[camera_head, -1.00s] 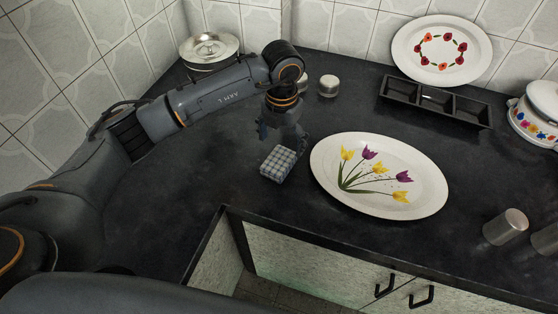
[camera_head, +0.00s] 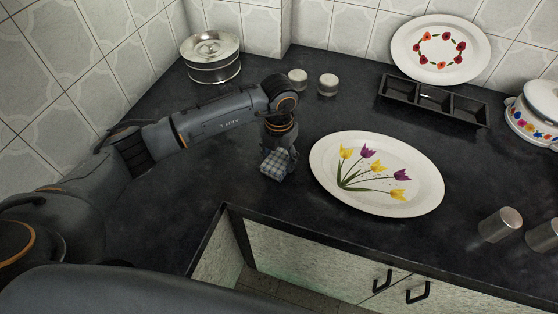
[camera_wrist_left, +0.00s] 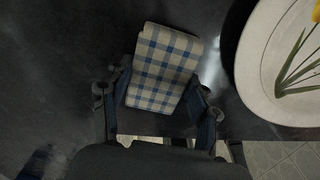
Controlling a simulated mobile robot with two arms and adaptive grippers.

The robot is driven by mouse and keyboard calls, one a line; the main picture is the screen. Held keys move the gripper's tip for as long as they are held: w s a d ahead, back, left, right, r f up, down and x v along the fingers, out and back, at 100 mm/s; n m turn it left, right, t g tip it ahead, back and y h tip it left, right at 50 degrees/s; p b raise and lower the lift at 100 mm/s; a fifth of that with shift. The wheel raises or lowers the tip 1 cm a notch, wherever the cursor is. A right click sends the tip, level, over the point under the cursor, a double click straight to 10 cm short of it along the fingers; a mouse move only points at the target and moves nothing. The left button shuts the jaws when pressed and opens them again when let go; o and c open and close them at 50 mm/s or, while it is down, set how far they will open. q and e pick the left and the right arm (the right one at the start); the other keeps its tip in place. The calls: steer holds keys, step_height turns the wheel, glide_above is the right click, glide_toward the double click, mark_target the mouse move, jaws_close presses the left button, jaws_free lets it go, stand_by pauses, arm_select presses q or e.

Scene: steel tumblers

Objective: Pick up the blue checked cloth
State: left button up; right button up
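The blue checked cloth (camera_head: 277,164), white with blue lines and folded into a small block, lies on the dark counter left of the tulip platter. In the left wrist view the cloth (camera_wrist_left: 164,68) sits between the two fingers. My left gripper (camera_head: 279,152) points down over the cloth. In the left wrist view my left gripper (camera_wrist_left: 160,97) has its fingers apart, one on each side of the cloth; whether they touch it I cannot tell. My right gripper is not in view.
The oval tulip platter (camera_head: 415,200) lies close to the right of the cloth. Steel tumblers (camera_head: 500,225) stand at right. The counter's front edge is near.

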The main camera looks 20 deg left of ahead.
arm_select(q)
steer(key=c, duration=0.3)
steer(key=shift+r, duration=0.1)
steer(key=shift+r+b, duration=0.4)
steer(key=shift+r, duration=0.15)
steer(key=s+r, duration=0.1)
steer(key=r, duration=0.1)
steer(key=s+r+b, duration=0.1)
steer(key=r, duration=0.1)
steer(key=s+d+r, duration=0.1)
steer(key=s+r, duration=0.1)
steer(key=shift+r, duration=0.4)
steer(key=s+d+r+b, duration=0.1)
steer(key=s+d+r, duration=0.1)
steer(key=s+r, duration=0.3)
steer(key=s, duration=0.4)
steer(key=shift+s+b, duration=0.3)
steer(key=shift+b, duration=0.05)
steer(key=shift+d, duration=0.1)
